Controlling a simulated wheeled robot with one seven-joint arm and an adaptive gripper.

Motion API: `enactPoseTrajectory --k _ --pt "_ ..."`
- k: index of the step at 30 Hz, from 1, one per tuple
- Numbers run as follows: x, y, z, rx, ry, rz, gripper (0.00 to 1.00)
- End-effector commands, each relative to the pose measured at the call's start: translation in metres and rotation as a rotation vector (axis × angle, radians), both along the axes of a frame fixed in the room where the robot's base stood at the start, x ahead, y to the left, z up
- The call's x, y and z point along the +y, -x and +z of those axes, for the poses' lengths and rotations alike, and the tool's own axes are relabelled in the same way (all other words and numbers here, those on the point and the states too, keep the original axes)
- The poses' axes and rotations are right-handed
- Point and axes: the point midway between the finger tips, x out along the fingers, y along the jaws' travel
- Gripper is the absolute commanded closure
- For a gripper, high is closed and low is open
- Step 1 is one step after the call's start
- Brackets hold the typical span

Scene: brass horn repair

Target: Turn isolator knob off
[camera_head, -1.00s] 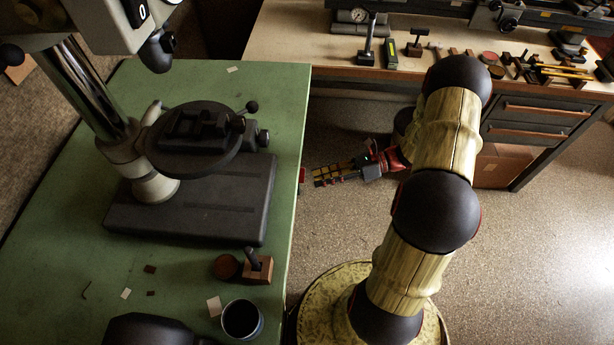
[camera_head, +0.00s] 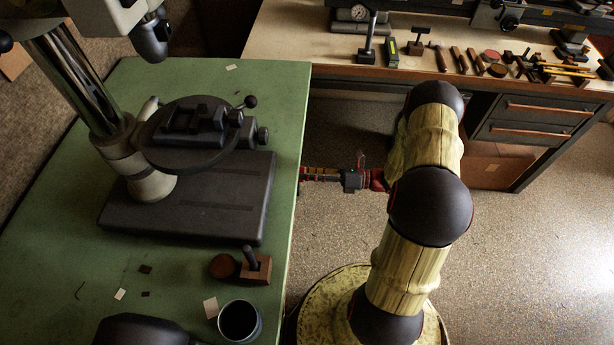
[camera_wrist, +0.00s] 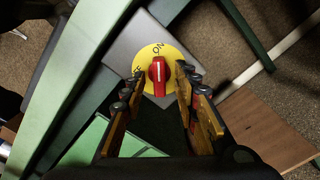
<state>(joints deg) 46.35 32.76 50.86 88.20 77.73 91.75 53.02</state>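The isolator knob (camera_wrist: 158,78) is red with a white line and sits on a round yellow plate (camera_wrist: 174,54) with dark markings, on a grey box (camera_wrist: 122,51). In the wrist view its grip runs roughly up and down. My gripper (camera_wrist: 160,84) is open, with one finger on each side of the knob. Gaps show at both sides, though I cannot tell how deep the fingers reach around it. In the head view my gripper (camera_head: 306,174) points left at the green table's right edge, and the knob is hidden there.
The green table (camera_head: 190,285) carries a dark-based machine (camera_head: 185,215), a cup (camera_head: 240,320) and small blocks. Its edge lies close to my gripper. A workbench (camera_head: 285,35) with tools and drawers stands behind. Open floor (camera_head: 530,250) lies to the right.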

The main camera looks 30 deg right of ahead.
Motion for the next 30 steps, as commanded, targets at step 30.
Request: enactPoseTrajectory --k 30 --pt "0.0018 -0.0012 0.0001 0.0 0.001 -0.001 1.0"
